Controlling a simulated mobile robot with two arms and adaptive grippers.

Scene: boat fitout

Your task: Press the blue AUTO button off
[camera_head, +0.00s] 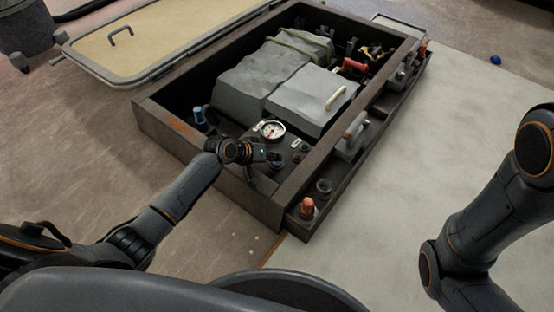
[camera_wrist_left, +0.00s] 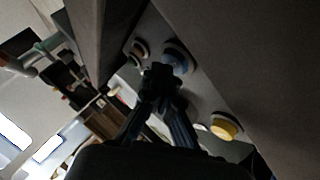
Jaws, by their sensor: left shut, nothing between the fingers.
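A round blue button (camera_wrist_left: 179,57) sits on a dark panel in the left wrist view, its near side partly covered by my fingertips. No AUTO lettering is readable. My left gripper (camera_wrist_left: 163,78) is shut and empty, its tips right at the button; I cannot tell whether they touch it. In the head view my left gripper (camera_head: 272,157) reaches over the control panel (camera_head: 250,146) at the near end of the dark box, and the blue button cannot be made out there. My right arm shows at the right, but its gripper is out of view.
A yellow button (camera_wrist_left: 224,126) and a small brownish button (camera_wrist_left: 140,48) flank the blue one. A round gauge (camera_head: 271,130) sits beyond my gripper. Grey equipment (camera_head: 312,98) fills the box. An orange-red knob (camera_head: 307,207) stands on the side ledge. The box's raised wall (camera_head: 240,199) is close by.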

